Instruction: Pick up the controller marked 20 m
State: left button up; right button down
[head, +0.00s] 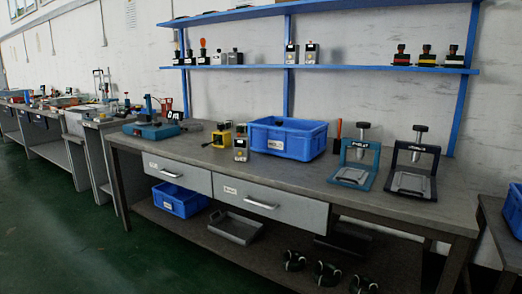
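Several small box-shaped devices that may be controllers are in the head view, but any "20 m" marking is too small to read. A pale device with a dark top (240,150) stands on the workbench left of the blue bin, beside a yellow device (221,136). Two pale devices with dark tops, one on the left (291,54) and one on the right (311,54), stand on the lower blue shelf. Neither of my grippers is in view.
The workbench (310,188) carries a blue bin (318,140), a teal press frame (357,165) and a dark press frame (415,170). A blue tool (152,130) sits at its left end. The blue shelf (380,69) hangs behind. Green floor (60,235) is clear at left.

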aim_at(243, 142)
jog(key=j+z, duration=0.1)
jog(key=z, duration=0.35)
jog(key=i+j+z, duration=0.1)
jog(key=z, duration=0.4)
jog(key=j+z, duration=0.2)
jog(key=z, duration=0.25)
jog(key=j+z, duration=0.35)
jog(key=j, duration=0.2)
jog(key=j+z, duration=0.35)
jog(key=j, duration=0.15)
